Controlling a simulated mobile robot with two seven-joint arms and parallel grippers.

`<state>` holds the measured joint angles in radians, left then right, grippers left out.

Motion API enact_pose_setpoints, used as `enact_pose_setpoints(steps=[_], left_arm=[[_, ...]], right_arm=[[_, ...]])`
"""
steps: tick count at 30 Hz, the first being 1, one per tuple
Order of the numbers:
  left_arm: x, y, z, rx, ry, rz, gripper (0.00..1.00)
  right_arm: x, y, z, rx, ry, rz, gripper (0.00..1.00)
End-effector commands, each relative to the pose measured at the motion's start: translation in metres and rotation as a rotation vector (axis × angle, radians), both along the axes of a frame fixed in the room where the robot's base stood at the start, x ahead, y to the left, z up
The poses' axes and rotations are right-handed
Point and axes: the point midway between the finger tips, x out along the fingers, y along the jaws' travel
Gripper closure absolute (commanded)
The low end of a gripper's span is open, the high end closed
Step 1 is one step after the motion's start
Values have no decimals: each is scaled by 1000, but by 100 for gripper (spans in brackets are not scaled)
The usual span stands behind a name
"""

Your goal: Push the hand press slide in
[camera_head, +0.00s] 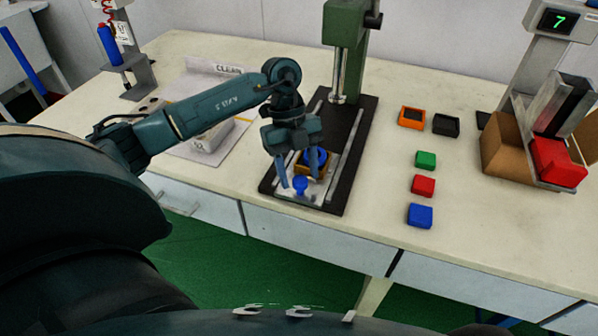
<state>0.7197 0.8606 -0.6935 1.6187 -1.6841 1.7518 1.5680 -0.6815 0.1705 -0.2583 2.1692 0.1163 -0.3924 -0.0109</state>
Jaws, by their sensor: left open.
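The hand press (345,35) has a green column and a black base with pale rails, and stands upright at the middle of the table. Its slide (318,188) is a light plate at the front end of the base, out from under the press ram (338,88). A blue knob (300,184) stands at the front of the slide. A brownish mould with blue in it (316,162) sits on the slide, partly hidden by the gripper. My left gripper (291,184) is open over the front of the slide, with its fingers around or beside the knob; contact cannot be told. My right gripper is not in view.
Orange (411,117), black, green (426,160), red (423,186) and blue (420,215) blocks lie right of the press. A cardboard box (505,150) and a display reading 7 (557,21) stand at far right. A white mat marked CLEAN (215,75) lies left.

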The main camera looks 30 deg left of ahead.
Motion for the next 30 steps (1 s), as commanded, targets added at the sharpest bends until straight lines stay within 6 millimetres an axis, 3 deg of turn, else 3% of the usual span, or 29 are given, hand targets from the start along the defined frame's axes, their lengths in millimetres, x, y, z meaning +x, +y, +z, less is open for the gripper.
enact_pose_setpoints(steps=[12, 30], left_arm=[[-2, -3, -8, 0, 0, -1, 50], [-2, -3, -7, 0, 1, 0, 99]], right_arm=[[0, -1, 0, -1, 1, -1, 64], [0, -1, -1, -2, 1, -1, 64]])
